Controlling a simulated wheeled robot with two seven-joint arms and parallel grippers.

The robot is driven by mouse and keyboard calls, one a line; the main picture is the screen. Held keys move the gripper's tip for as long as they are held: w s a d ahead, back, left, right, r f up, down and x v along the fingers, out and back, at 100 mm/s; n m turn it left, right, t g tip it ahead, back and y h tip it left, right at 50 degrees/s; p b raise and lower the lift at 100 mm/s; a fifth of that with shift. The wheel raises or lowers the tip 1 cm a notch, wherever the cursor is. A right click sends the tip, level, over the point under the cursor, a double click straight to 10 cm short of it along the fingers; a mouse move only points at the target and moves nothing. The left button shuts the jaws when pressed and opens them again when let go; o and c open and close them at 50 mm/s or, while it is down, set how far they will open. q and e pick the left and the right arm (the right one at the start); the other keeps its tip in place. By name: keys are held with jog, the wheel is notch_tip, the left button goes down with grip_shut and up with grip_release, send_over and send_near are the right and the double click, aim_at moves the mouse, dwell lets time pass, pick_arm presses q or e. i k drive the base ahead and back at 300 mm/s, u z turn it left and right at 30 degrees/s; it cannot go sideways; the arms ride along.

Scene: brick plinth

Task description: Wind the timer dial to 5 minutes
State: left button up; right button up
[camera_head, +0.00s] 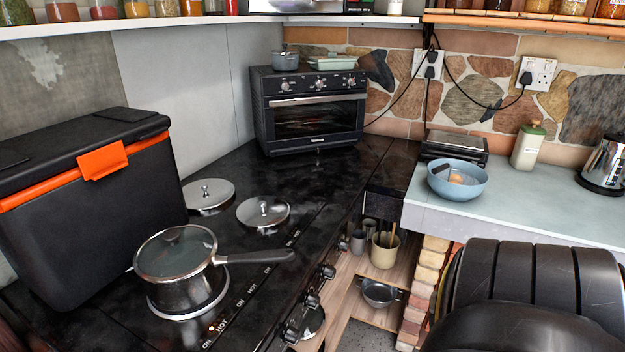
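A black toaster oven (310,110) stands at the back of the black counter, against the corner wall. Neither of my grippers shows in the head view.
A lidded pot (180,290) sits on the near hob, its handle pointing right. A black cool box (85,230) with an orange latch stands left. A blue bowl (458,192) is on the right counter. The counter before the oven is clear.

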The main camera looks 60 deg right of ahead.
aim_at(345, 245)
jog(key=u, duration=0.55)
jog(key=k, duration=1.55)
jog(key=z, duration=0.95)
jog(key=i, duration=0.65)
jog(key=z, duration=0.05)
